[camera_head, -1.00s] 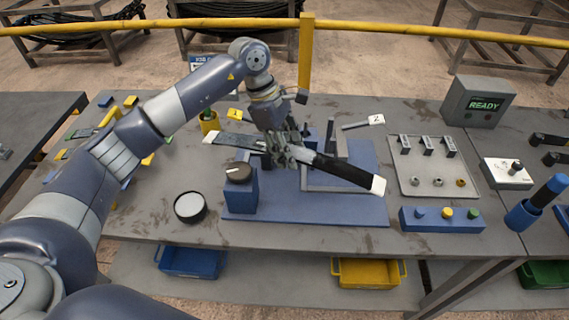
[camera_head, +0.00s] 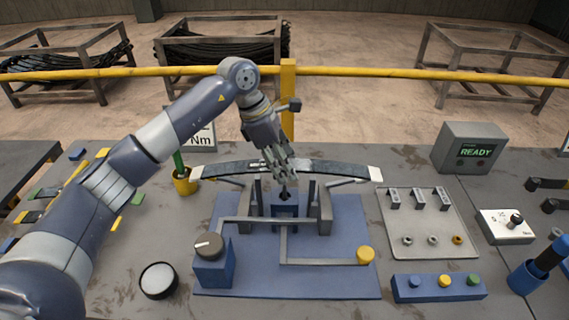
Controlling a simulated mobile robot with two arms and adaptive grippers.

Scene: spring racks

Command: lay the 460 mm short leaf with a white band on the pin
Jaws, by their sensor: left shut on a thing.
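My left gripper (camera_head: 282,174) is shut on the middle of a long dark leaf (camera_head: 330,168), slightly arched, with white ends (camera_head: 375,173). The leaf lies crosswise over the blue fixture (camera_head: 335,282), roughly level, above the grey uprights (camera_head: 325,206). A small blue block (camera_head: 285,212) stands between the uprights, below the gripper. A dark piece that may be the pin shows at its top; the gripper and leaf partly hide this spot. I cannot tell whether the leaf touches the fixture. My right gripper is not in view.
A dial on a blue box (camera_head: 212,262) and a yellow knob (camera_head: 365,256) stand on the fixture. A yellow cup (camera_head: 186,182) is near the leaf's left end. A button box (camera_head: 438,288), a grey tray (camera_head: 433,250) and a READY box (camera_head: 468,148) are at the right.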

